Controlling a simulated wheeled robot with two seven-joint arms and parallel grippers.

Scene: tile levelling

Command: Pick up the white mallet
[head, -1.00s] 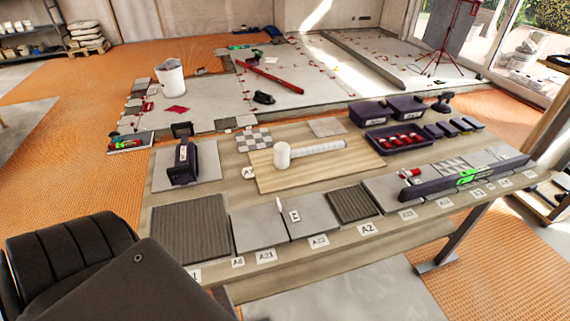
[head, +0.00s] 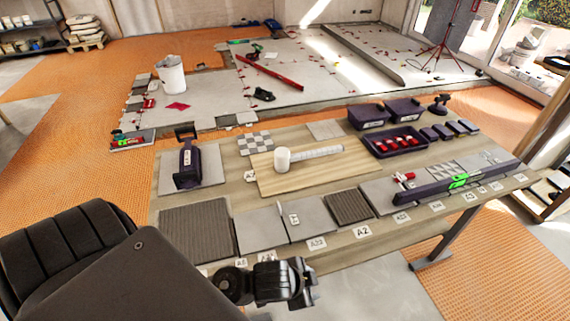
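The white mallet (head: 317,153) lies on a light wooden board (head: 275,184) in the middle of the table. Its round white head (head: 282,159) is at the left end and its ribbed handle points right. A black gripper (head: 300,283), seemingly my left one since its arm comes in from the lower left, is in front of the table's near edge, well short of the mallet and not touching it. Its fingers are seen from an angle that hides whether they are apart. My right gripper is not in view.
Grey tiles, a dark ribbed tile (head: 196,229) and number labels line the near part of the table. A purple-black tool (head: 189,165) stands left of the board. A tray of red pieces (head: 397,143) and a long dark level (head: 455,184) lie to the right.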

